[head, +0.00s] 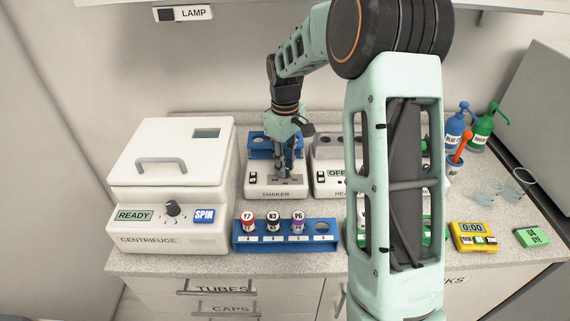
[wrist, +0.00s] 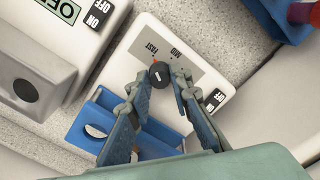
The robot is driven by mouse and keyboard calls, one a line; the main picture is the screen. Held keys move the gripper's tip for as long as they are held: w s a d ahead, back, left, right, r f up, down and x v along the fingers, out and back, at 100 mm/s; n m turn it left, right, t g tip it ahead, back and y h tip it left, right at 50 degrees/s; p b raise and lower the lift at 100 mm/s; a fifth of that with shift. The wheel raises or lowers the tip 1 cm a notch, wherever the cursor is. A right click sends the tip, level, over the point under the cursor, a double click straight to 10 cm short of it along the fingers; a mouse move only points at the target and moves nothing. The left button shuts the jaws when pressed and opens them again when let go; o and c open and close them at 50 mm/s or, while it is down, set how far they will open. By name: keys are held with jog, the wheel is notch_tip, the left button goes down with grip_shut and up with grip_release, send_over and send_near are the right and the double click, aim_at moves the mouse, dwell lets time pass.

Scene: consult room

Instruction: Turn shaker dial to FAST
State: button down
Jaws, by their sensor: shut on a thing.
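The shaker (head: 262,192) is a white box with a blue rack at its back, standing between the centrifuge and another white device. In the wrist view its round black dial (wrist: 160,75) sits on a grey panel. An orange mark at the dial's edge lies on the side of the FAST label (wrist: 153,48). The MID label (wrist: 177,52) is to the right. My gripper (wrist: 158,82) reaches down over the panel, its fingers shut on the dial from both sides. In the head view my gripper (head: 286,172) hides the dial.
The centrifuge (head: 172,180) stands close on the left. A blue tube rack (head: 286,243) with three capped tubes sits in front. A white device (head: 328,178) stands right of the shaker, partly behind my arm. Bottles (head: 481,130) and a yellow timer (head: 474,237) are farther right.

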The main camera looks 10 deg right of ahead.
jog(key=c, duration=1.7)
grip_release()
jog(key=shift+c, duration=0.2)
notch_tip(320, 180, up, 12)
